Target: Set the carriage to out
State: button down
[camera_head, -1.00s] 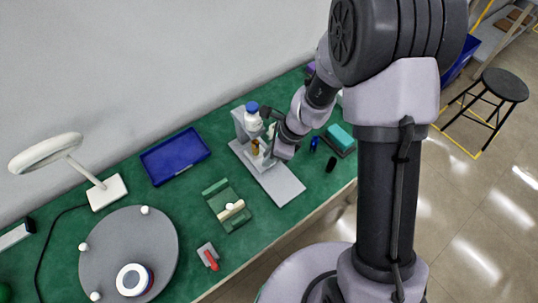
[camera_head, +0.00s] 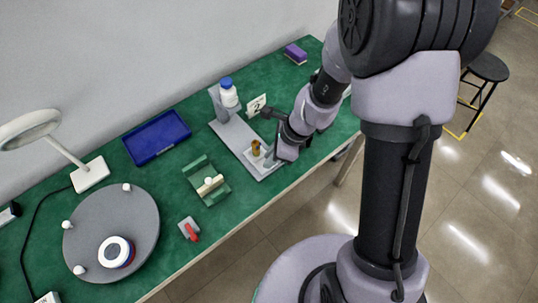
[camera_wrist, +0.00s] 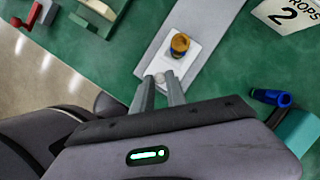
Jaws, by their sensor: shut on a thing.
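The carriage (camera_wrist: 187,58) is a pale plate on the long grey base of the canister pump (camera_head: 233,134). It carries a small amber jar (camera_head: 256,146), which also shows in the wrist view (camera_wrist: 180,43). The carriage sits toward the base's front end, well clear of the upright that holds a white bottle with a blue cap (camera_head: 229,94). My gripper (camera_wrist: 157,84) is shut on the small pale knob (camera_wrist: 159,77) at the carriage's front edge. The fingers hide part of the knob. In the head view my arm partly covers the base's front end.
A card marked 2 (camera_head: 257,105) stands right of the pump. A blue cylinder (camera_wrist: 271,97) and a teal block (camera_wrist: 301,130) lie near my gripper. A green holder (camera_head: 206,181), a red-handled switch (camera_head: 189,229) and a blue tray (camera_head: 157,138) are to the left.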

jog(key=c, duration=1.3)
grip_release()
jog(key=shift+s+d+f, duration=0.1)
jog(key=shift+s, duration=0.1)
jog(key=shift+c, duration=0.2)
jog(key=p+v, duration=0.8)
jog(key=v, duration=0.9)
jog(key=s+r+n+t+h+b, duration=0.2)
jog(key=s+r+n+t+b, duration=0.3)
jog(key=s+r+n, duration=0.8)
jog(key=n, duration=0.2)
jog(key=shift+s+a+n, duration=0.15)
jog(key=shift+a+n, duration=0.2)
jog(key=shift+n, duration=0.05)
